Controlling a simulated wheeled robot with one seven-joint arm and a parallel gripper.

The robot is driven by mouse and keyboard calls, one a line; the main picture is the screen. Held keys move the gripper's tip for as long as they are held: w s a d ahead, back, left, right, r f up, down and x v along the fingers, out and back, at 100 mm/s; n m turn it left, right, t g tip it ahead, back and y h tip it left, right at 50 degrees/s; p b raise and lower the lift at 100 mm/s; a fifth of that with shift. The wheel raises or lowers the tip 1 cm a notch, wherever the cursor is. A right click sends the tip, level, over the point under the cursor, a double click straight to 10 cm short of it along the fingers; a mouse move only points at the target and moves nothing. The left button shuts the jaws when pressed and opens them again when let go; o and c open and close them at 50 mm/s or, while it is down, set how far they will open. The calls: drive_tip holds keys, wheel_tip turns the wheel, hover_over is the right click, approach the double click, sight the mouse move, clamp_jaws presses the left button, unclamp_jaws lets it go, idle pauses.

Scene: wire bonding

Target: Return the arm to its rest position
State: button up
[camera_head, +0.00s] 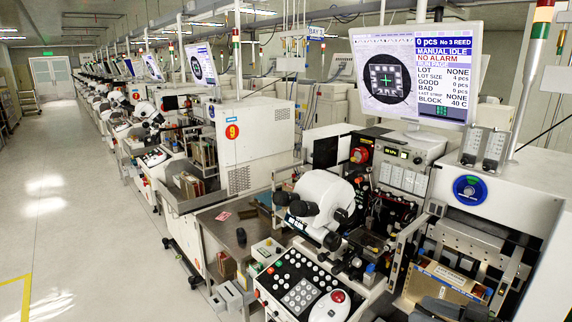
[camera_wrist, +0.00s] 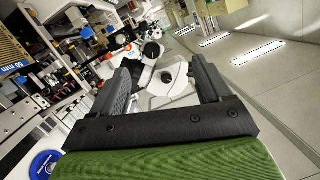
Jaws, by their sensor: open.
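My gripper (camera_wrist: 162,88) shows in the wrist view, with two dark fingers spread wide apart. It is open, and nothing is held between the fingers. The wrist picture is tilted, and a white bonding machine with a microscope (camera_wrist: 152,50) shows beyond the fingertips. In the head view, dark parts at the bottom right edge (camera_head: 450,309) may belong to my arm, but I cannot tell for sure.
A wire bonder with a white microscope head (camera_head: 322,195), a button panel (camera_head: 300,288) and a monitor (camera_head: 415,75) stands at the right. A brass-coloured magazine (camera_head: 450,280) sits low at the right. Similar machines line up behind. The aisle floor (camera_head: 75,200) at the left is clear.

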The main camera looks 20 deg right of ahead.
drive_tip(key=w+a+f+g+h, duration=0.1)
drive_tip(key=w+a+g+h, duration=0.1)
drive_tip(key=a+g, duration=0.65)
drive_tip(key=w+a+f+g+h, duration=0.2)
drive_tip(key=a+g, duration=0.1)
drive_tip(key=a, duration=1)
drive_tip(key=s+a+r+m+t+h, duration=0.1)
drive_tip(key=s+a+r, duration=0.2)
drive_tip(key=s, duration=0.3)
drive_tip(key=s+a+r+m+t+h, duration=0.1)
drive_tip(key=s+a+r+t+h, duration=0.1)
drive_tip(key=s, duration=0.5)
drive_tip(key=shift+s+a+r, duration=0.15)
drive_tip(key=shift+a+r, duration=0.4)
drive_tip(key=shift+a, duration=0.05)
